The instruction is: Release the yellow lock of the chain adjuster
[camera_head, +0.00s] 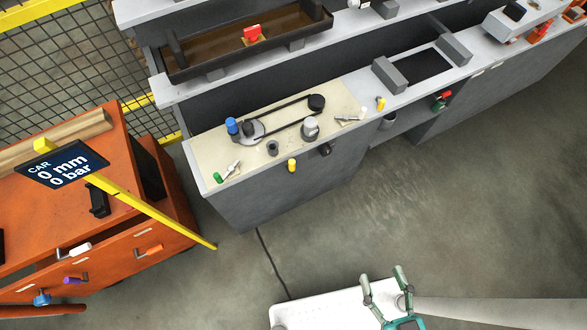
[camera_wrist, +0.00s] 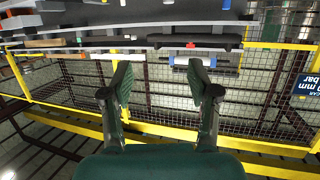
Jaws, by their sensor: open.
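A chain loop (camera_head: 285,116) runs around two round wheels on a beige panel (camera_head: 235,165) on the grey bench. A small yellow knob (camera_head: 291,165) sticks out at the panel's front edge. Another small yellow piece (camera_head: 381,103) stands further right on the bench. I cannot tell for certain which of the two is the chain adjuster's lock. My gripper (camera_head: 383,275) is open and empty, low in the head view, well apart from the bench. In the wrist view, its two green fingers (camera_wrist: 160,80) are spread with nothing between them.
An orange cabinet (camera_head: 110,220) with coloured handles stands at the left. A yellow bar (camera_head: 150,208) slants beside it, near a sign (camera_head: 62,163) reading "0 mm, 0 bar". Bare floor (camera_head: 340,220) lies between the bench and my gripper. Mesh fencing (camera_wrist: 260,105) fills much of the wrist view.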

